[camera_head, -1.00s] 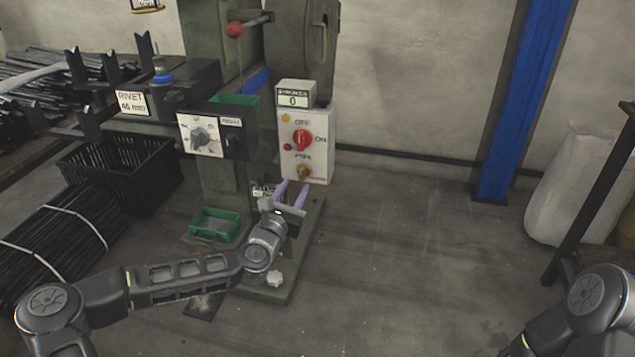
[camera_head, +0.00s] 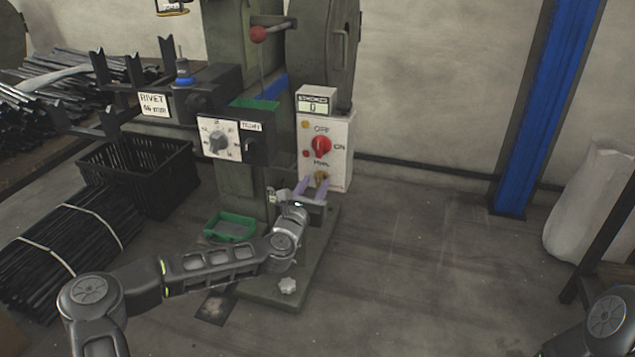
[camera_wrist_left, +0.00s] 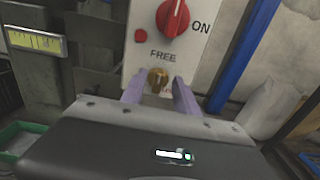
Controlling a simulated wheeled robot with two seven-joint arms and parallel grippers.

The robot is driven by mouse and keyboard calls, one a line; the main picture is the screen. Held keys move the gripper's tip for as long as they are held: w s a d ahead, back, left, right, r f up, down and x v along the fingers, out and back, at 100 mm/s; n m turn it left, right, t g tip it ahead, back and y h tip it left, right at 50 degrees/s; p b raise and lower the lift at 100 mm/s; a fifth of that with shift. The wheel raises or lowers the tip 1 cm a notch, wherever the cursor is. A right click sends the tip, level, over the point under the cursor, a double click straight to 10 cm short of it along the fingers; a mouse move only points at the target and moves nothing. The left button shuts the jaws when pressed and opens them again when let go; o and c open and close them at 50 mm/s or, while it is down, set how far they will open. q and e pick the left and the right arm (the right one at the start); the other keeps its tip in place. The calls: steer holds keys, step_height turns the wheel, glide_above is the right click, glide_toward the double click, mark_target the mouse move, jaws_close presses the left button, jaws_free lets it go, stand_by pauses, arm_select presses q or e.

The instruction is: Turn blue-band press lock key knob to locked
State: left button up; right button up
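The press with the blue band (camera_head: 275,88) carries a white control box (camera_head: 341,160). The brass lock key knob (camera_head: 321,176) is low on the box's front, under a red switch (camera_head: 321,146). In the left wrist view the knob (camera_wrist_left: 158,77) sits below the word FREE. My left gripper (camera_head: 313,186) is just below and in front of the knob. Its two purple fingers (camera_wrist_left: 158,90) are spread apart, with the knob showing between their tips. I cannot tell whether either finger touches it. My right gripper is out of view.
A selector box (camera_head: 231,138) juts out left of the control box. A green tray (camera_head: 231,226) sits on the press base. A black crate (camera_head: 150,180) and bundled rods (camera_head: 70,240) lie left. The floor on the right is clear up to the blue post (camera_head: 540,110).

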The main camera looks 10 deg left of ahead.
mark_target(320, 180)
arm_select(q)
steer(key=shift+w+d, duration=0.1)
steer(key=shift+w, duration=1.35)
steer(key=shift+c, duration=0.5)
jaws_close()
